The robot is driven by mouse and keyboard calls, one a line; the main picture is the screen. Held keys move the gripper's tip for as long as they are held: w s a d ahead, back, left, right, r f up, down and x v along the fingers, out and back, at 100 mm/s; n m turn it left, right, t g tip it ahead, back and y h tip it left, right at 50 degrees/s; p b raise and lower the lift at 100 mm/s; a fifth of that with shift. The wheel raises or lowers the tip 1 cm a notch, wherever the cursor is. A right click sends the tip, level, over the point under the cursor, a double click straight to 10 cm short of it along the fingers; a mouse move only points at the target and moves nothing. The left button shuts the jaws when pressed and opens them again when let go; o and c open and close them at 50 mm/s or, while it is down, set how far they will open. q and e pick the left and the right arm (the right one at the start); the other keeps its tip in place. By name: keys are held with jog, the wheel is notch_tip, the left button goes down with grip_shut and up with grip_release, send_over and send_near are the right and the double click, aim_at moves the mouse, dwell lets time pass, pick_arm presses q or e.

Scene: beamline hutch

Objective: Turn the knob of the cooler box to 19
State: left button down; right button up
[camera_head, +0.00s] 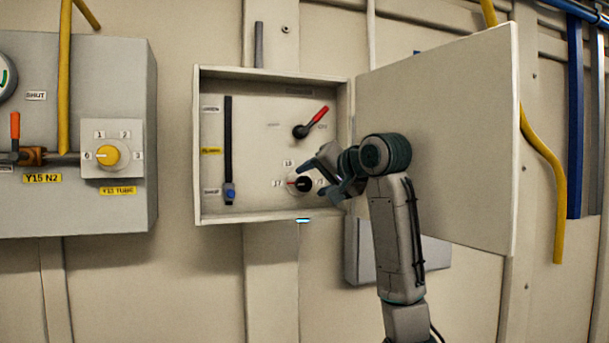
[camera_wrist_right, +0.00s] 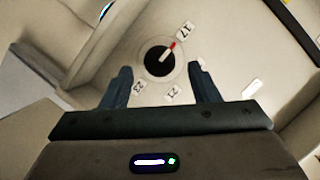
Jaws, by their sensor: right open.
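The cooler box (camera_head: 258,195) is an open wall cabinet with its door (camera_head: 440,130) swung out to the right. Its round black knob (camera_head: 303,184) sits low on the right of the panel, with a white pointer tipped red. In the right wrist view the knob (camera_wrist_right: 157,62) points at the 17 label (camera_wrist_right: 185,30); labels 21 and 23 also show. My right gripper (camera_head: 323,178) is open in front of the knob, partly covering it in the head view. In the wrist view its fingers stand apart on either side, short of the knob, with nothing between them. My left gripper is out of view.
A red-handled lever (camera_head: 312,124) is above the knob inside the box. A black slotted slider (camera_head: 229,150) with a blue tab is at the left. A grey panel with a yellow knob (camera_head: 108,155) hangs further left. The open door stands close behind my right arm.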

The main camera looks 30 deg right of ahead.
aim_at(307, 183)
jog(key=p+x, duration=0.1)
jog(key=x, duration=0.3)
jog(key=shift+w+p, duration=0.25)
jog(key=shift+p, duration=0.05)
jog(key=shift+f, duration=0.1)
jog(key=shift+c, duration=0.4)
jog(key=c, duration=0.9)
